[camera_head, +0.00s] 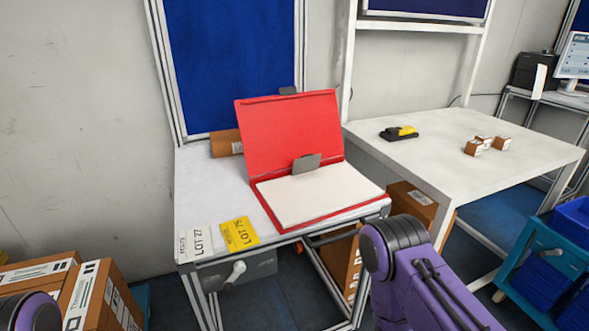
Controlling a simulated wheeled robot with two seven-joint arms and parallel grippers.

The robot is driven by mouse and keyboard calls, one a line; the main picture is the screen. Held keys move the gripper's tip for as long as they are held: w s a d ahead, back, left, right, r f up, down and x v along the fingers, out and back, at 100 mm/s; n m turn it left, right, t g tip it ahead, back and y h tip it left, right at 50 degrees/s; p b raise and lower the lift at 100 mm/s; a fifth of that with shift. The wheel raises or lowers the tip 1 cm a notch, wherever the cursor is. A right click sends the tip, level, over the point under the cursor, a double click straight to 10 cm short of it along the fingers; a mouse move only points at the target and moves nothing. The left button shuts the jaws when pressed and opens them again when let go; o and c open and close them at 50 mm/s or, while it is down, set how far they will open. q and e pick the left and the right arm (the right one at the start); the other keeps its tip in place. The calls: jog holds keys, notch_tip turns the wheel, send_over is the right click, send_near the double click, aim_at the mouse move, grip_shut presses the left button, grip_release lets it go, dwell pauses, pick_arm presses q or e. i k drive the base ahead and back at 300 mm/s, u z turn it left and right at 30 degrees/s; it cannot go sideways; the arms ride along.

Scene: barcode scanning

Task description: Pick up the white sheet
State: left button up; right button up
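A white sheet (318,194) lies flat in the lower half of an open red folder (285,130). The folder rests at the right side of the white table (205,185), with its cover raised and leaning back. A grey clip (306,163) stands at the sheet's back edge. I cannot tell whether it is one sheet or a stack. Neither of my grippers is in view. Only a purple part of my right arm shows at the lower right, and a small part of my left arm shows in the lower left corner.
White and yellow LOT labels (239,234) are on the table's front left. A brown box (226,143) sits behind the folder. The right table (440,150) holds a black and yellow device (399,133) and several small boxes (474,148). Cartons (90,295) stand at lower left.

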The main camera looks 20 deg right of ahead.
aim_at(195, 244)
jog(key=z, duration=0.35)
jog(key=k, duration=0.35)
jog(key=z, duration=0.55)
